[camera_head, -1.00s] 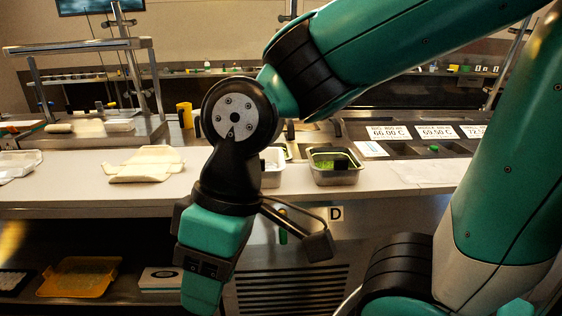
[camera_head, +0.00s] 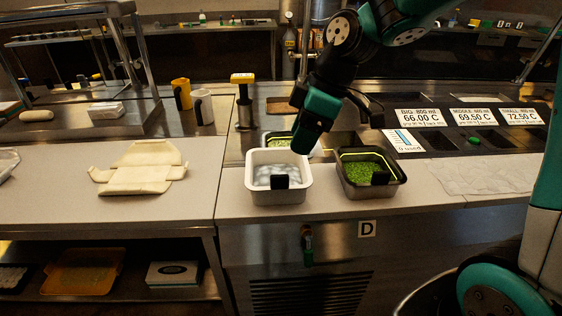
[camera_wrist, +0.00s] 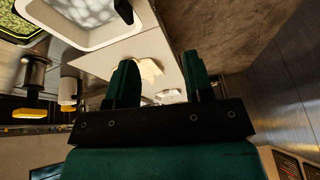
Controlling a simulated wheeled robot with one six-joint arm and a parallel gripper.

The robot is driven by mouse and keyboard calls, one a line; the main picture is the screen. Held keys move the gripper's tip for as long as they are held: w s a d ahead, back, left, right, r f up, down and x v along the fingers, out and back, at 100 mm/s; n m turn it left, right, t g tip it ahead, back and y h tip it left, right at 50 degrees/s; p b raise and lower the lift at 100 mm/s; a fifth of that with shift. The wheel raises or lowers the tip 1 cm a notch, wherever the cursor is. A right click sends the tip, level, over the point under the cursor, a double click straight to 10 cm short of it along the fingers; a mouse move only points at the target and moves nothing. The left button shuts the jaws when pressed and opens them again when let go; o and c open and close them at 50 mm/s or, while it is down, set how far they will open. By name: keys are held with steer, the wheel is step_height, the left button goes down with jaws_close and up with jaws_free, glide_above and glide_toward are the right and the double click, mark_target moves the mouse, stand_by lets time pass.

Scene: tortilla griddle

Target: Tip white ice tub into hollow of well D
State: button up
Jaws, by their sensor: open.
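The white ice tub (camera_head: 262,196) is square, with pale bluish ice inside and a black tab at its front. It stands upright on the counter and also shows at the upper left of the wrist view (camera_wrist: 98,38). The label D (camera_head: 366,228) is on the counter's front face, right of and below the tub. I cannot make out an empty hollow of well D. My gripper (camera_head: 304,147) hangs above the tub's back right, apart from its black tab. In the wrist view my gripper's fingers (camera_wrist: 160,82) are spread with nothing between them.
A dark metal tub (camera_head: 373,191) of green bits stands close right of the ice tub. Another green-filled container (camera_head: 279,139) is partly hidden behind it. A cream folded piece (camera_head: 143,168) lies on the counter left. Yellow (camera_head: 181,94) and white (camera_head: 202,107) mugs stand behind.

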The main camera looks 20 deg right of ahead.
steer(key=n+p, duration=0.1)
steer(key=n, duration=0.1)
glide_toward(280, 175)
steer(key=x, duration=0.2)
steer(key=p+x, duration=0.1)
steer(key=x, duration=0.1)
steer(key=p+x, duration=0.1)
steer(key=x, duration=0.1)
steer(key=shift+d+f, duration=0.2)
steer(key=shift+d, duration=0.2)
steer(key=shift+w+a+f+p, duration=0.1)
steer(key=shift+a+f+p, duration=0.1)
steer(key=shift+f+p, duration=0.25)
steer(key=p+x, duration=0.1)
steer(key=x, duration=0.1)
steer(key=p+x, duration=0.1)
steer(key=x, duration=0.1)
steer(key=shift+a, duration=0.45)
steer(key=shift+a+f, duration=0.15)
steer(key=shift+f, duration=0.4)
steer(key=shift+r, duration=0.1)
jaws_close()
